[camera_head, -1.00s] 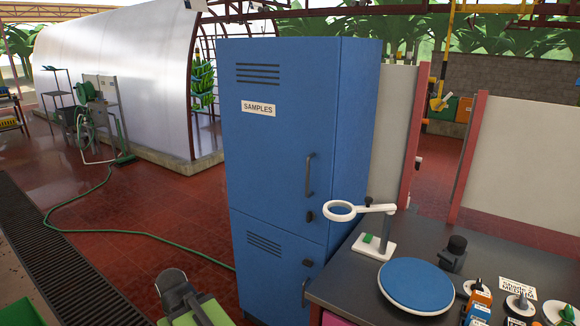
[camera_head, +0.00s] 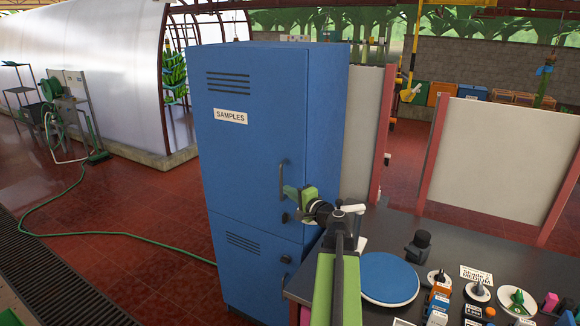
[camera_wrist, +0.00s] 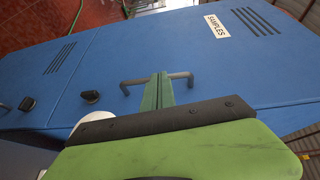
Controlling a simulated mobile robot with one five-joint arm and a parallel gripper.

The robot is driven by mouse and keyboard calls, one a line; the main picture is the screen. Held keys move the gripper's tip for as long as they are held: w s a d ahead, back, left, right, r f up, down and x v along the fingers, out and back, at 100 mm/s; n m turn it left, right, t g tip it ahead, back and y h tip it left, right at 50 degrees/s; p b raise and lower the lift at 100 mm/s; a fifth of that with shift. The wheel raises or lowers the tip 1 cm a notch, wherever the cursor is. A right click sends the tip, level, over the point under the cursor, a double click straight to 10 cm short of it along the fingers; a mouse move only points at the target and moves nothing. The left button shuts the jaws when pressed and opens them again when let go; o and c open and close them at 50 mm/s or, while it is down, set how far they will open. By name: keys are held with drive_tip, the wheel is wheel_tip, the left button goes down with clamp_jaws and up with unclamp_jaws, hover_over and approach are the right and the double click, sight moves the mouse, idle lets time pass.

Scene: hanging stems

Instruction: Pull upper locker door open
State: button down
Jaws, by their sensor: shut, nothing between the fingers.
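The blue locker's upper door (camera_head: 245,140) carries a SAMPLES label (camera_head: 231,117) and looks closed, flush with the frame. Its grey bar handle (camera_head: 282,178) is on the door's right side, with a dark knob (camera_head: 285,217) below. My gripper (camera_head: 289,191) is at the handle's lower part in the head view. In the wrist view, my green fingers (camera_wrist: 160,84) are shut together and cross in front of the middle of the handle (camera_wrist: 180,75). I cannot tell whether they touch it. The upper door (camera_wrist: 215,60) fills much of that view.
The lower locker door (camera_head: 248,262) is closed. A dark bench (camera_head: 390,240) with a blue round plate (camera_head: 388,278) and several small items stands to the right. Red tiled floor (camera_head: 150,220) is open to the left, crossed by a green hose (camera_head: 110,242).

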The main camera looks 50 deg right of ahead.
sight(288, 174)
drive_tip(key=s+d+r+m+h, duration=0.2)
drive_tip(key=s+d, duration=0.1)
drive_tip(key=d, duration=0.1)
drive_tip(key=x, duration=1)
drive_tip(key=shift+w+a, duration=0.2)
drive_tip(key=shift+a, duration=0.05)
drive_tip(key=shift+w, duration=0.1)
